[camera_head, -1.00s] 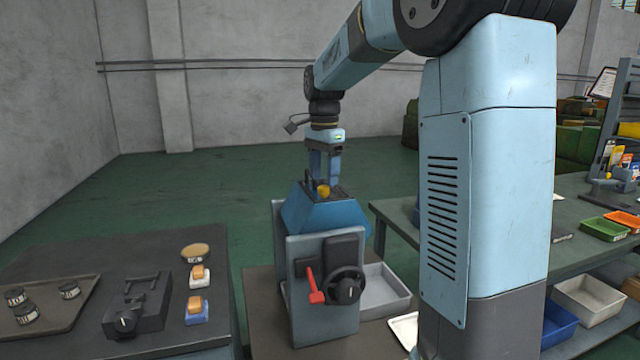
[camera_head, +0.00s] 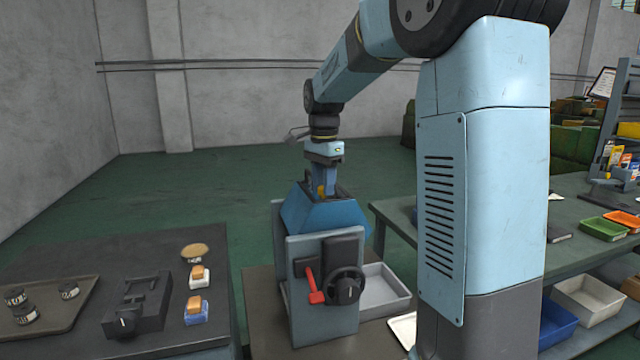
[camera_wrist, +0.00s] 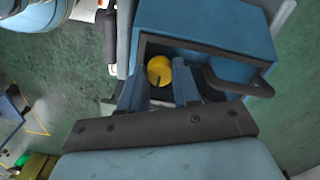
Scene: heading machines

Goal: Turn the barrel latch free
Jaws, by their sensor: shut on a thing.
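The barrel latch is a yellow round knob (camera_wrist: 158,70) with a dark slot line, set in a dark recess on top of the blue machine hood (camera_head: 325,218). It shows small in the head view (camera_head: 321,190). My gripper (camera_wrist: 158,82) points straight down from above, its two blue-grey fingers on either side of the knob and shut on it. The fingers partly hide the knob's sides, so the exact contact is hard to see. The hood sits on a grey machine body (camera_head: 325,325).
A red lever (camera_head: 315,287) and a black handwheel (camera_head: 346,288) are on the machine's front. A black handle (camera_wrist: 240,85) stands beside the recess. A grey tray (camera_head: 385,290) lies to the machine's right. The left bench (camera_head: 60,265) holds a vise and small parts.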

